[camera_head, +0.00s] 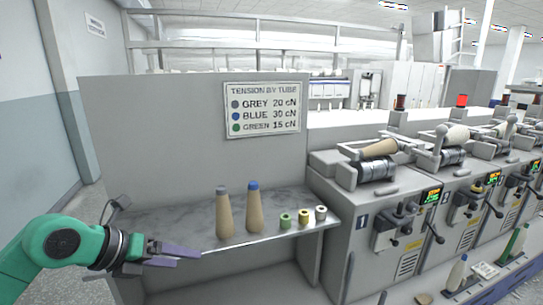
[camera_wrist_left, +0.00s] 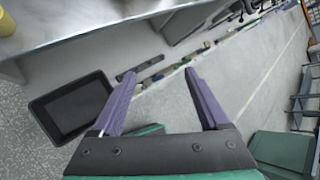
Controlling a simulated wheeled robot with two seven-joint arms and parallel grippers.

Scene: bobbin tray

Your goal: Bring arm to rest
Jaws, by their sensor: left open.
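My left gripper (camera_head: 198,256) comes in from the left in the head view, near the front edge of the grey shelf (camera_head: 160,222). Its purple fingers stand apart with nothing between them. In the left wrist view the open gripper (camera_wrist_left: 158,85) points out over the floor, with the shelf edge at the upper left. My right gripper is not in either view.
A tension sign (camera_head: 264,109) hangs behind. Winding machines (camera_head: 385,215) stand right.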

